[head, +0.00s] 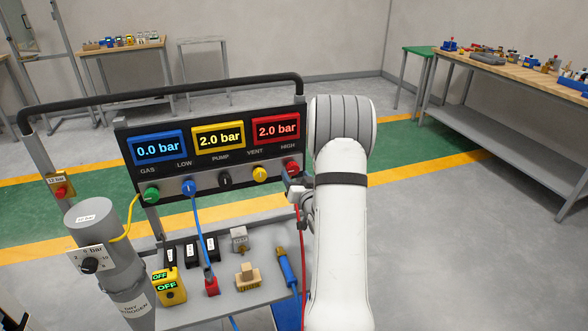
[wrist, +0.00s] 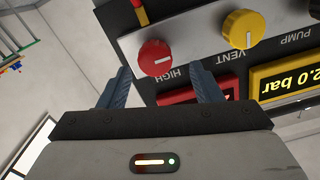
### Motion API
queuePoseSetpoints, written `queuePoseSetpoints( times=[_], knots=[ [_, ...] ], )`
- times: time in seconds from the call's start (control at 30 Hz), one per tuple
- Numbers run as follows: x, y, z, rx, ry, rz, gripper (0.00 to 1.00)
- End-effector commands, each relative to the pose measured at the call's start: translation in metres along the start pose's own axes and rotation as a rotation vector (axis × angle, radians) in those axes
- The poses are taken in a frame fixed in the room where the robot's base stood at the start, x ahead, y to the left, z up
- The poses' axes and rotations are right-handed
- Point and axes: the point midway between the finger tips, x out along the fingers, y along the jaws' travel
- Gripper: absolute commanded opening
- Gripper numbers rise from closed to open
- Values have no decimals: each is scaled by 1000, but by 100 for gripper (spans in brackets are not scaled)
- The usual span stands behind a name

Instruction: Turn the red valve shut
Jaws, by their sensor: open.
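The red valve is a round knob under the HIGH label, at the right end of the panel's knob row. It shows in the wrist view (wrist: 153,57) with a short white mark, and partly in the head view (head: 292,167), where my arm crowds it. My gripper (wrist: 160,69) is open and empty. In the wrist view its two blue fingers point at the panel, one to each side of the red knob. I cannot tell whether the fingertips reach the knob's depth. In the head view my gripper (head: 296,186) is mostly hidden by my arm.
The yellow VENT knob (wrist: 244,29) sits close beside the red one. The panel (head: 214,172) shows 0.0, 2.0 and 2.0 bar. Below, a grey shelf (head: 225,302) holds hose fittings and a yellow box reading OFF. A grey cylinder (head: 97,235) stands left. Open floor lies right.

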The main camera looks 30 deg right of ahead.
Motion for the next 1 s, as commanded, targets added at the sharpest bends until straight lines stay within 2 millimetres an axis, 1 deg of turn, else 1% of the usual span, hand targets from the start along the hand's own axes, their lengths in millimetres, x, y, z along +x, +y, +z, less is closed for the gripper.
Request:
queuePoseSetpoints(
  times=[0.03,0.1,0.23,0.4,0.6,0.67,1.0],
  knots=[
    [9,1,-2,0,0,2,59],
    [19,3,-2,0,2,6,59],
    [32,7,-3,-1,3,12,59],
    [39,10,-3,-1,3,17,59],
    [39,11,-3,0,3,18,59],
    [39,11,-3,0,3,18,55],
    [39,11,-3,0,4,19,27]
  ],
)
